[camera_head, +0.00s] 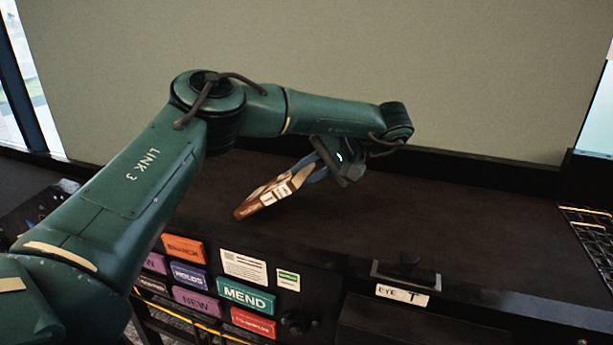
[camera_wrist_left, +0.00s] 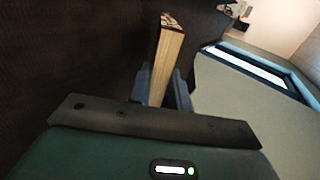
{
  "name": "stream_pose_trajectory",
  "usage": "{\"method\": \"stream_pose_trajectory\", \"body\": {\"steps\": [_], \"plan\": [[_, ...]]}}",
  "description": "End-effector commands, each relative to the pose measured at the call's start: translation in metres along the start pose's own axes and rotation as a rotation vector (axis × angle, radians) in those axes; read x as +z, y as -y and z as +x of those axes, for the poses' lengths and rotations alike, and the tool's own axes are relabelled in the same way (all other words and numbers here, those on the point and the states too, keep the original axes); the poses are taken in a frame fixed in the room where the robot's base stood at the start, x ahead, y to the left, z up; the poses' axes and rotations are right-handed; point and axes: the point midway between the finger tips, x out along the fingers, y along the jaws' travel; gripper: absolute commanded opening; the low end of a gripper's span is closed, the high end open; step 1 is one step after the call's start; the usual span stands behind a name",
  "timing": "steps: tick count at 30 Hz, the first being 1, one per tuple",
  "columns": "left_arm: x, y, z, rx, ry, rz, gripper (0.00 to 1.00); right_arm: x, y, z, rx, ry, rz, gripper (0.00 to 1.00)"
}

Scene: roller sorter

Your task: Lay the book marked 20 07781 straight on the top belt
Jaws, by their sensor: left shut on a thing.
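A brown book (camera_head: 272,193) with a pale label on its spine is held tilted over the dark top belt (camera_head: 440,215) in the head view. The label's number is too small to read. My left gripper (camera_head: 312,165) is shut on the book near its right end. The book's lower left end is close to the belt; I cannot tell whether it touches. In the left wrist view the book (camera_wrist_left: 167,68) sticks out from between the two fingers (camera_wrist_left: 160,85), its page edges facing the camera. My right gripper is in neither view.
Coloured signs, among them a teal MEND sign (camera_head: 246,294), cover the front panel below the belt. A bracket with an EYE T label (camera_head: 402,294) stands at the belt's front edge. A wire rack (camera_head: 590,225) is at the far right. The belt right of the book is clear.

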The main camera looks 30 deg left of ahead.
Motion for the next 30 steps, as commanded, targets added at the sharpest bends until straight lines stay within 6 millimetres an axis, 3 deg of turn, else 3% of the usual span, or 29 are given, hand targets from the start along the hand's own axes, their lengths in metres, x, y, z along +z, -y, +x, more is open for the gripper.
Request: {"method": "stream_pose_trajectory", "body": {"steps": [15, 16, 18, 23, 30], "plan": [[0.0001, -0.0111, 0.0088, -0.001, 0.000, -0.001, 0.00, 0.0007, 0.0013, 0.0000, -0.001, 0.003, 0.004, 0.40], [0.0001, -0.0110, 0.0087, 0.000, 0.000, -0.001, 0.22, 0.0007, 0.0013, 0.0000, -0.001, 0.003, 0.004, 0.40], [0.0001, -0.0109, 0.0086, 0.000, 0.000, -0.001, 0.28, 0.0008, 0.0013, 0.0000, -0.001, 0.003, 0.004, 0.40], [0.0001, -0.0108, 0.0085, 0.000, 0.000, -0.001, 0.41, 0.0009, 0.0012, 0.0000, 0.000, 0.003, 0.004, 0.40], [0.0000, -0.0102, 0.0081, 0.000, 0.000, -0.001, 0.41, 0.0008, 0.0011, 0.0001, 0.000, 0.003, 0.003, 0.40]]}}
